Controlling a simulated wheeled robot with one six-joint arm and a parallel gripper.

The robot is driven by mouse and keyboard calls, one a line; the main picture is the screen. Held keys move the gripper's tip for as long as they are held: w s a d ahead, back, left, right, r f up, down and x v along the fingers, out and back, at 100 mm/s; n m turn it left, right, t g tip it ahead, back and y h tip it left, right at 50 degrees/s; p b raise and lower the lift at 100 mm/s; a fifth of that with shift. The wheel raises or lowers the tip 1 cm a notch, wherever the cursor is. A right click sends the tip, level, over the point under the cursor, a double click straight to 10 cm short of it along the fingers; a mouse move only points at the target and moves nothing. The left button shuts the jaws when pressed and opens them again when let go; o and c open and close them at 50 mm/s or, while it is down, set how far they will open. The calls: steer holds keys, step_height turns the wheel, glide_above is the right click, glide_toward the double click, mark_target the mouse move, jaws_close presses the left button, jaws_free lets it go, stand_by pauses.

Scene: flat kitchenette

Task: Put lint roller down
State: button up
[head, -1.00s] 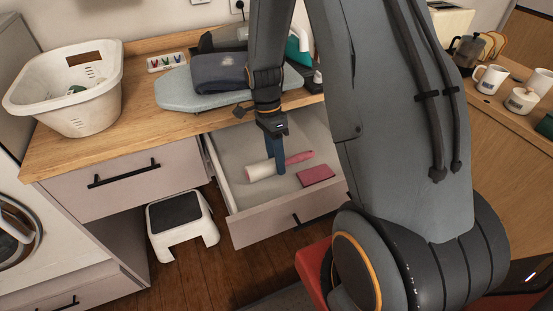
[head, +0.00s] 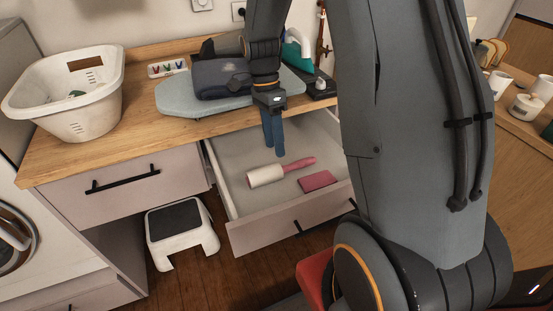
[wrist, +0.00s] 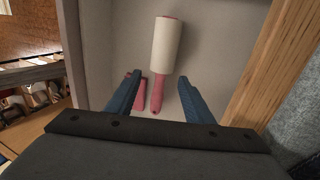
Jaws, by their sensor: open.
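The lint roller (head: 277,173), with a white roll and a pink handle, lies flat on the bottom of the open drawer (head: 236,179). It also shows in the wrist view (wrist: 166,47), its handle end pointing toward my fingers. My gripper (head: 274,153) is open and empty, above the roller and apart from it. In the wrist view the two blue fingers (wrist: 158,97) are spread on either side of the handle's line. A flat dark-pink item (head: 317,181) lies in the drawer beside the roller, partly hidden by a finger in the wrist view.
The wooden counter (head: 62,158) above the drawer holds a white laundry basket (head: 72,100), a small ironing board (head: 185,98) with folded dark cloth (head: 220,79), and a teal iron (head: 291,52). A white step stool (head: 180,230) stands on the floor left of the drawer.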

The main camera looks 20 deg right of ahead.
steer(key=s+a+r+n+t, duration=0.2)
steer(key=s+n, duration=0.4)
steer(key=n, duration=0.3)
steer(key=s+a+r+n+t, duration=0.2)
steer(key=s+n, duration=0.5)
steer(key=n, duration=0.2)
steer(key=shift+a, duration=0.4)
stand_by(0.5)
